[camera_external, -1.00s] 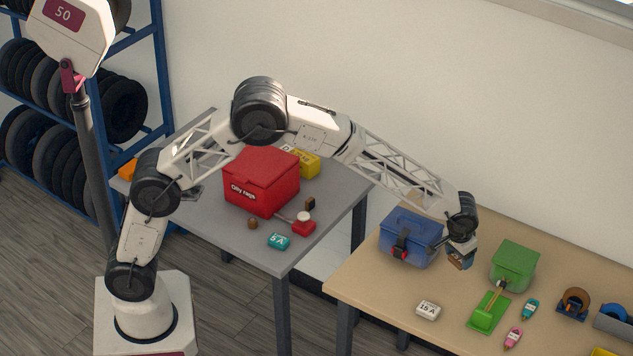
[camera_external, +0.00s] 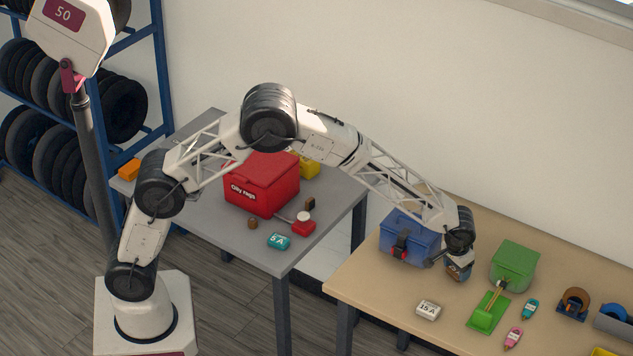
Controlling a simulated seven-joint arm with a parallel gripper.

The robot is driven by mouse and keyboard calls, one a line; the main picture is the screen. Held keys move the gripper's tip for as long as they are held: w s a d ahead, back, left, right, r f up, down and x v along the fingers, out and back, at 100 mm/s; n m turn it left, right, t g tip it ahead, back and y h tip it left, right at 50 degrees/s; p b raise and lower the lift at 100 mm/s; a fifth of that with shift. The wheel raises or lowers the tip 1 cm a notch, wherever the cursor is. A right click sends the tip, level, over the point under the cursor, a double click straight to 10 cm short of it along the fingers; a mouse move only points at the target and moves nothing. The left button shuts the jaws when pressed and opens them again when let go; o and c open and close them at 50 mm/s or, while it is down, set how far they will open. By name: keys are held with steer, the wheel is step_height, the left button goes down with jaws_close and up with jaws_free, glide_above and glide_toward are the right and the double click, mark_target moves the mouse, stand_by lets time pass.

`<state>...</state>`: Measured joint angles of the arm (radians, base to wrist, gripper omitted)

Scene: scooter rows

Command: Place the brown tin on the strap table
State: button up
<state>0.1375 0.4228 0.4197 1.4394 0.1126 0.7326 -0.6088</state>
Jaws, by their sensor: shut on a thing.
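My gripper (camera_external: 457,257) is at the end of the arm over the tan table (camera_external: 375,290), just right of the blue box. It is shut on a small brown tin (camera_external: 459,272) with some dark and pale marking, mostly hidden by the fingers. The tin looks low, close to the tabletop; I cannot tell whether it touches. No label marks either table as the strap table. The blue box (camera_external: 408,234) has a dark strap with a red part on its front.
A green box (camera_external: 514,265) stands close right of my gripper. A green dustpan (camera_external: 488,312), white 15 A block (camera_external: 428,310), pink and teal items and a tape roll (camera_external: 573,301) lie nearby. The grey table (camera_external: 205,215) holds a red box (camera_external: 262,184).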

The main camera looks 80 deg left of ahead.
mark_target(452, 272)
steer(key=shift+f, duration=0.15)
steer(key=o, duration=0.9)
steer(key=shift+o, duration=0.2)
steer(key=shift+r, duration=0.2)
step_height(452, 272, up, 12)
steer(key=s, duration=0.1)
steer(key=shift+s+d, duration=0.35)
